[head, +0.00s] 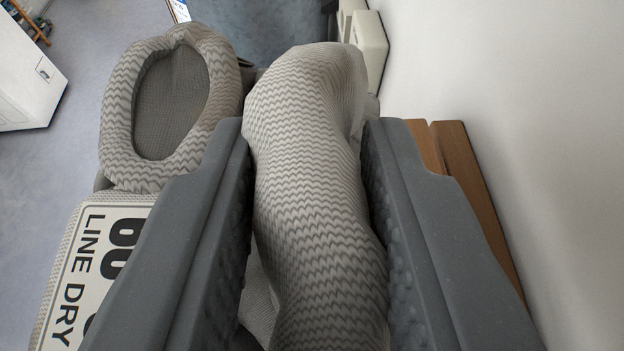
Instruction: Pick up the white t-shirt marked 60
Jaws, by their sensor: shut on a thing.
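A light grey-beige garment with a zigzag pattern (315,240) fills the middle of the head view; it is not plain white. A white label (85,262) at the lower left reads 60 and LINE DRY, and my left finger partly covers it. A thick rolled oval opening (118,115) in the same cloth is at the upper left. My gripper (310,130) is shut on a bulky fold of the garment, which bulges out past the fingertips. The garment's lower part is hidden behind my fingers.
Brown wooden slats (470,190) lie beside my right finger, close to a white wall (540,130). A pale box-like thing (370,45) is at the top. A white cabinet-like unit (25,75) stands at the far left on blue-grey floor, with clear floor between it and the garment.

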